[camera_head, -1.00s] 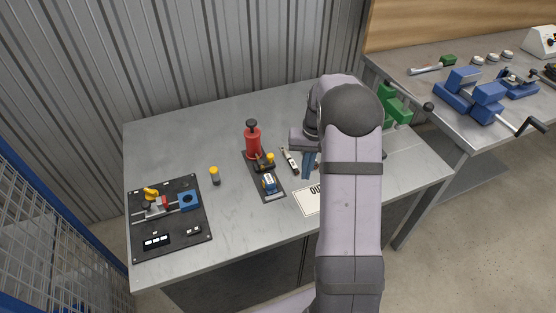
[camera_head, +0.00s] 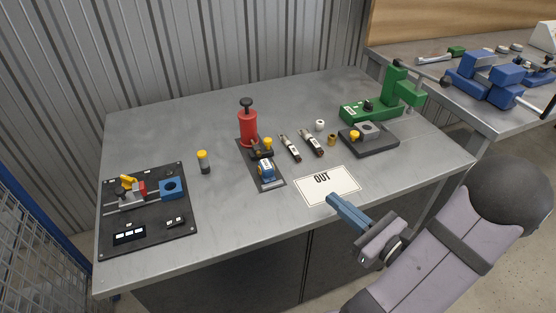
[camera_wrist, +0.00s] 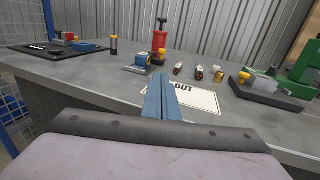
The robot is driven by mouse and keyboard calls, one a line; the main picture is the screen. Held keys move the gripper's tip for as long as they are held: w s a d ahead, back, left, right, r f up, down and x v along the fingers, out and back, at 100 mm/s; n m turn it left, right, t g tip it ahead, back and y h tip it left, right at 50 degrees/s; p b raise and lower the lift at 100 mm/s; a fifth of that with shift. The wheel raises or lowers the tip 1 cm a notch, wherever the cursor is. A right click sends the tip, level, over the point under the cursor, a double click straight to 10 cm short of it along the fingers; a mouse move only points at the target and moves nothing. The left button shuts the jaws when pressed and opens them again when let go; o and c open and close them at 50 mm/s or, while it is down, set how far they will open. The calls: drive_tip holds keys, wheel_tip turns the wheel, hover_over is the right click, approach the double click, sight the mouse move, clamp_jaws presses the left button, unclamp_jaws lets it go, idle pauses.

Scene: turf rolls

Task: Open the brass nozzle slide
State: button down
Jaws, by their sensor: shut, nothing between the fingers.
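The fingers (camera_wrist: 161,90) also show shut in the wrist view. No part is plainly marked as the brass nozzle slide. A small brass cylinder (camera_head: 332,140) stands beside a dark base (camera_head: 375,147) with a grey ring block and a yellow knob (camera_head: 354,135). A dark plate (camera_head: 277,183) carries a red bottle (camera_head: 248,127), a second yellow knob (camera_head: 268,144) and a blue block (camera_head: 266,171). My gripper is apart from all of these.
The OUT sheet (camera_head: 327,192) lies at the table's front. Two slim cylinders (camera_head: 300,147) and a white cup (camera_head: 320,125) lie mid-table. A green machine (camera_head: 385,105) stands at the right. A black panel (camera_head: 150,226) and a yellow-capped post (camera_head: 203,161) are at the left.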

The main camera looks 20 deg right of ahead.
drive_tip(key=p, duration=0.3)
approach(271, 142)
drive_tip(key=x, duration=0.4)
drive_tip(key=shift+w+a, duration=0.35)
drive_tip(key=shift+x, duration=0.8)
drive_tip(key=shift+d+f, duration=0.1)
drive_tip(key=shift+f, duration=0.05)
drive_tip(key=shift+w+f+b, duration=0.1)
drive_tip(key=shift+w+b, duration=0.4)
drive_tip(key=shift+w, duration=0.2)
drive_tip(key=shift+r, duration=0.2)
drive_tip(key=shift+s, duration=0.1)
